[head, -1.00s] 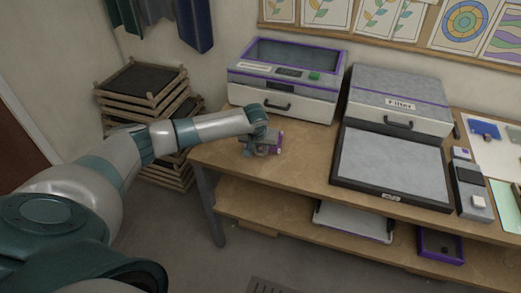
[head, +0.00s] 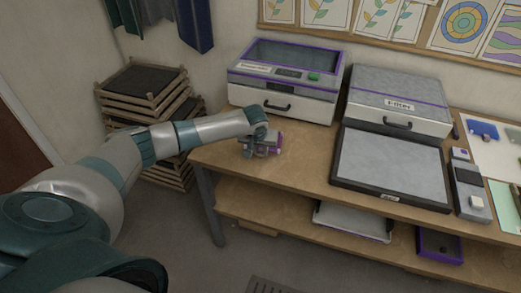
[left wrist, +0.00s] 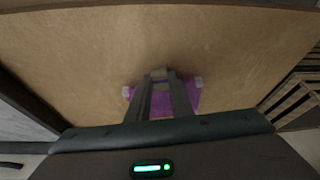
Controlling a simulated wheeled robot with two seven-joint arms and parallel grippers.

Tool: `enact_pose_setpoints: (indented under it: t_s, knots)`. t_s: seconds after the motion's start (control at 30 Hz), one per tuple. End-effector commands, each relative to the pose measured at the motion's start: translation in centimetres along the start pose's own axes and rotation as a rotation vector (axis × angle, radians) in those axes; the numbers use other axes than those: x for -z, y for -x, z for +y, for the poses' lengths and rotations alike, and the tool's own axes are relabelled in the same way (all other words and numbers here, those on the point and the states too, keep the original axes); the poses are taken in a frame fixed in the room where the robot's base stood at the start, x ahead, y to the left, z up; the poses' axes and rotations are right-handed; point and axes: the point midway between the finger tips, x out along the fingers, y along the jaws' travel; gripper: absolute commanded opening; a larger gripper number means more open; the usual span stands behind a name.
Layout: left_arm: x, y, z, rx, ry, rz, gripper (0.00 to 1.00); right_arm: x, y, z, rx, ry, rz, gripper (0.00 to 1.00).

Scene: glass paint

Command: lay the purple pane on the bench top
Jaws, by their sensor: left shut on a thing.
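The purple pane (left wrist: 190,98) shows in the left wrist view behind and beside my fingers, with small pale pieces at two of its corners. My left gripper (left wrist: 161,76) is shut on the pane. In the head view, my left gripper (head: 261,149) is low over the left part of the bench top (head: 301,160). Only a small bit of the pane shows there, and the gripper hides the rest. I cannot tell whether the pane touches the wood. My right gripper is out of view.
A purple-trimmed machine (head: 284,80) stands just behind the gripper. A grey lidded box (head: 400,98) and a black-framed grey panel (head: 392,166) are to the right. Stacked wooden racks (head: 147,87) stand left of the bench. Bare wood surrounds the gripper.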

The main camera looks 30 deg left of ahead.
Motion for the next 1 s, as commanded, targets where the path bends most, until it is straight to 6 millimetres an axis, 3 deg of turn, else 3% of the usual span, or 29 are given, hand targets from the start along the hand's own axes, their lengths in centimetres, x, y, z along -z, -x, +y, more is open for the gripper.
enact_pose_setpoints:
  t_s: [1.0]
  knots:
    - [-0.22,-0.38,0.00,0.000,0.000,0.000,0.00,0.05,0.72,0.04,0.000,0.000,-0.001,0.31]
